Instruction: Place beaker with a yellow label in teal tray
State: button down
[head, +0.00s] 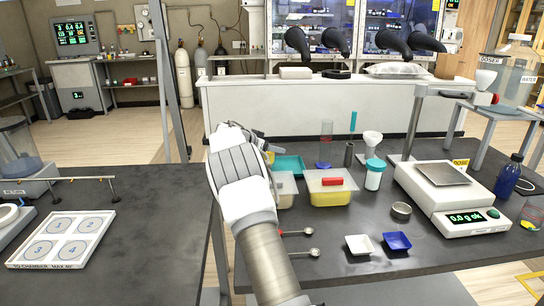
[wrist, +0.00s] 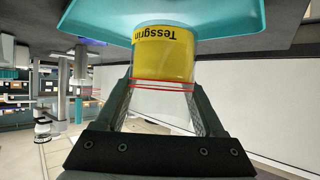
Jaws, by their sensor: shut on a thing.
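The beaker (wrist: 163,62) with a yellow label is clear with red lines, and its label carries dark text that reads upside down in the wrist view. My gripper (wrist: 163,88) is shut on it, one finger on each side. The teal tray (wrist: 235,20) is right at the beaker's far end in the wrist view; I cannot tell whether they touch. In the head view the teal tray (head: 291,164) shows partly behind my arm at the back left of the right-hand table. The beaker is mostly or wholly hidden there by my arm.
A balance (head: 440,195) stands further right. White and blue dishes lie in front.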

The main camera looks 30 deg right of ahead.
jog(key=shift+f, duration=1.25)
jog(key=shift+f+b, duration=0.15)
jog(key=shift+b, duration=0.15)
grip_release()
jog(key=shift+a+r, duration=0.2)
jog(key=shift+r, duration=0.1)
jog(key=v, duration=1.1)
jog(key=shift+s+a, duration=0.2)
jog(key=shift+s, duration=0.05)
